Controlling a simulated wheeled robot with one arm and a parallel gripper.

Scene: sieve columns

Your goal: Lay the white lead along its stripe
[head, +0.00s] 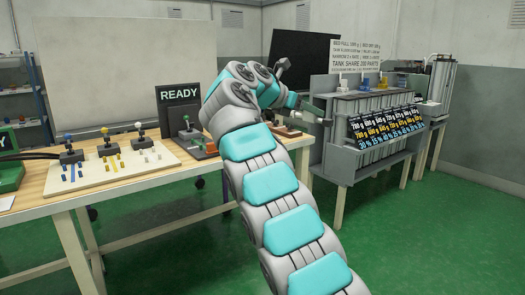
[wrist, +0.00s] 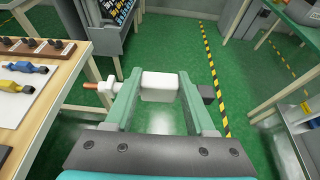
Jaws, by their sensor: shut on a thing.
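My gripper (wrist: 160,79) is shut on a white block-shaped piece (wrist: 160,90), held between its two fingers above the green floor. A thin copper-coloured tip sticks out past the left finger and a dark block shows past the right one. I cannot tell whether this piece is part of the white lead. In the head view my gripper (head: 301,104) is beyond the table's right end, beside the grey rack. The pale board (head: 97,176) on the table has short blue, yellow and white marks. The white marks (head: 152,155) lie below a white-topped lever (head: 139,128).
The wooden table (head: 60,203) stands left, with a READY screen (head: 180,105). A yellow (wrist: 27,67) and a blue piece (wrist: 13,88) lie on a white surface left in the wrist view. The grey rack (head: 350,165) is right. The green floor (head: 430,245) at lower right is clear.

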